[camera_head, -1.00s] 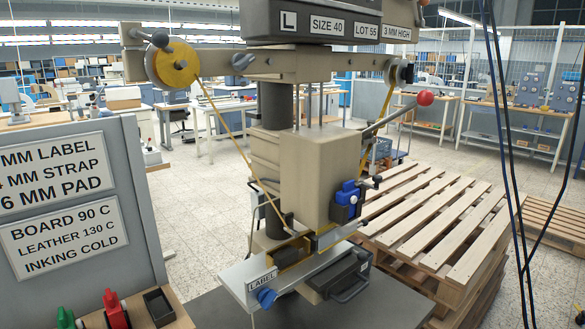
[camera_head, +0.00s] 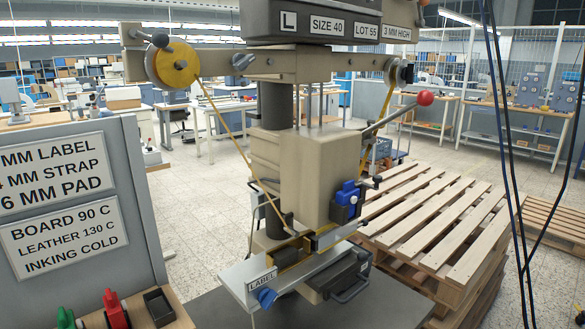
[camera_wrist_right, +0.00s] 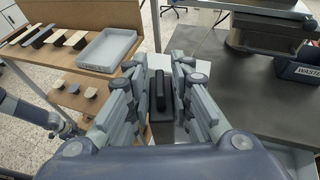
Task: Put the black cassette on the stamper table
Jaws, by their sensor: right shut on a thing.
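The black cassette (camera_wrist_right: 160,98), a dark box with a raised handle, is between the fingers of my right gripper (camera_wrist_right: 158,72) in the right wrist view. The gripper is shut on it; the fingers hide part of its sides. The stamper (camera_head: 315,170) stands in the middle of the head view. Its silver table (camera_head: 243,278) carries a LABEL plate and a blue knob. A dark box with a handle (camera_head: 347,278) sits at the table's right side. Neither gripper shows in the head view, and my left gripper shows in neither view.
A dark worktop (camera_wrist_right: 240,88) lies right of the gripper in the wrist view, with a WASTE bin (camera_wrist_right: 298,72) on the far right. A wooden bench (camera_wrist_right: 60,62) at left holds a grey tray (camera_wrist_right: 103,48) and several small pieces. A pallet stack (camera_head: 440,215) stands right of the stamper.

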